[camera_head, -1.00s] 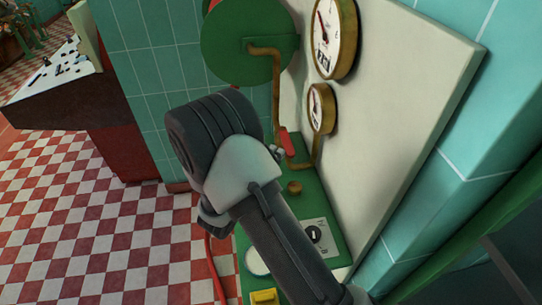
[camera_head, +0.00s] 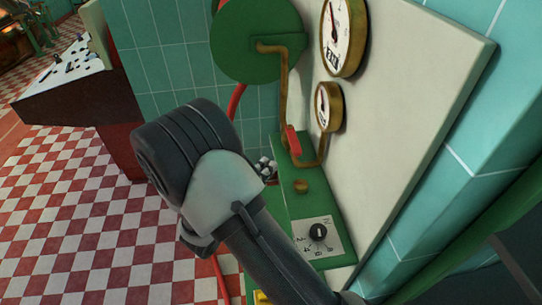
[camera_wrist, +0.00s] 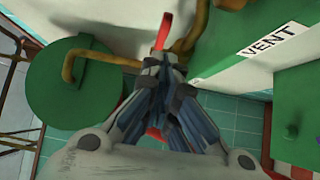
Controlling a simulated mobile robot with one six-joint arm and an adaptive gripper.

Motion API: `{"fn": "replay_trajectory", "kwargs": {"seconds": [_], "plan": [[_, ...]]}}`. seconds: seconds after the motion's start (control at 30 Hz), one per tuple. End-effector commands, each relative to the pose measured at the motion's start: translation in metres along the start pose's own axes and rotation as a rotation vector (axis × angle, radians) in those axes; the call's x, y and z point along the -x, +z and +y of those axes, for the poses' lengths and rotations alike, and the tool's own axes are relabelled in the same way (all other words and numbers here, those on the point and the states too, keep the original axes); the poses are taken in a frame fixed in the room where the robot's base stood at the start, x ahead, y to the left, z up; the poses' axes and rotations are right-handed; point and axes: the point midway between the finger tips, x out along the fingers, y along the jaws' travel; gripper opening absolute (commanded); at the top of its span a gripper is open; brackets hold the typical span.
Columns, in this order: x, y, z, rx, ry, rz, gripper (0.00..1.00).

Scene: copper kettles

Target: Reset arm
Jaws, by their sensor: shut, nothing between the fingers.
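My arm (camera_head: 215,190) reaches up from the bottom of the head view, in front of a green panel with gauges. My gripper mostly hides behind the arm there; a small part of it shows beside the wrist (camera_head: 266,168). In the wrist view my gripper (camera_wrist: 160,68) has its fingers together, with nothing between them. Its tips point towards a red lever handle (camera_wrist: 163,25) and brass pipe, apparently apart from them, though the gap is hard to judge.
A green round drum (camera_head: 257,40), brass pipes and two gauges (camera_head: 343,35) are on the white board. A green panel carries a black knob (camera_head: 317,232) and red lever (camera_head: 293,141). A VENT label (camera_wrist: 265,40) shows in the wrist view. Checkered floor (camera_head: 70,220) lies open at left.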

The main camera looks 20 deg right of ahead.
Motion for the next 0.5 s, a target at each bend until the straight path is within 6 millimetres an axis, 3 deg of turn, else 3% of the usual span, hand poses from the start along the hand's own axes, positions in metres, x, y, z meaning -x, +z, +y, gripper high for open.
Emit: {"fn": "replay_trajectory", "kwargs": {"seconds": [0.2,0.5], "plan": [[0.033,0.017,0.001,0.001,-0.001,0.005,0.00],[0.043,0.024,0.000,-0.001,0.000,0.002,0.00]]}}
